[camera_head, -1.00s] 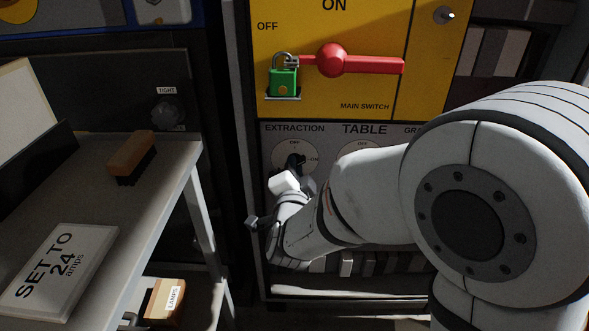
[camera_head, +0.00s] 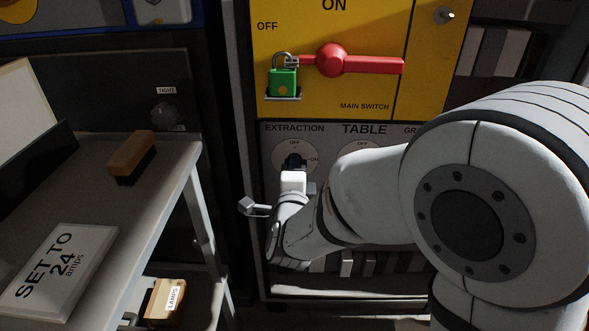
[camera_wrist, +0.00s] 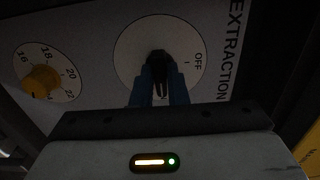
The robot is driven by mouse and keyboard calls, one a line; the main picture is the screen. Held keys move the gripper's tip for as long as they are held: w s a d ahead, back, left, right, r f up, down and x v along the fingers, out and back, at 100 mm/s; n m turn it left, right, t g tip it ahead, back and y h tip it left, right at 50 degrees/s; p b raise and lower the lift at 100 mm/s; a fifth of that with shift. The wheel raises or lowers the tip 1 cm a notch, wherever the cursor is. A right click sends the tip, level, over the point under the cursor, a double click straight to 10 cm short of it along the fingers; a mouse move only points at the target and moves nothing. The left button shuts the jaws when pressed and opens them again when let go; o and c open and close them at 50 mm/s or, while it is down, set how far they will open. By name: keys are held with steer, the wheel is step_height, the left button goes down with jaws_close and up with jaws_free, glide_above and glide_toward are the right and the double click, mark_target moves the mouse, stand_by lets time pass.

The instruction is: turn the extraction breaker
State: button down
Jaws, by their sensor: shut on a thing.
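The extraction breaker is a black rotary knob (camera_head: 293,158) on a pale round dial under the word EXTRACTION, with OFF at the top and ON at the right. My gripper (camera_head: 293,170) reaches it from below and is shut on it. In the wrist view the blue fingers (camera_wrist: 161,86) close around the black knob (camera_wrist: 158,56). OFF shows to the knob's right there. The fingers and wrist hide much of the knob, so its exact pointing direction is hard to tell.
Above is the yellow main switch panel (camera_head: 365,88) with a red handle (camera_head: 370,64) and green padlock (camera_head: 283,82). The TABLE dial is partly behind my arm. A yellow knob (camera_wrist: 42,80) on a numbered dial shows in the wrist view. A shelf with a brush (camera_head: 131,153) stands left.

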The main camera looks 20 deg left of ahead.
steer(key=shift+f, duration=0.1)
steer(key=c, duration=1.4)
jaws_free()
steer(key=shift+c, duration=0.2)
steer(key=shift+s, duration=0.1)
steer(key=p+v, duration=0.2)
steer(key=v, duration=0.5)
steer(key=shift+s, duration=0.3)
steer(key=shift+d, duration=0.1)
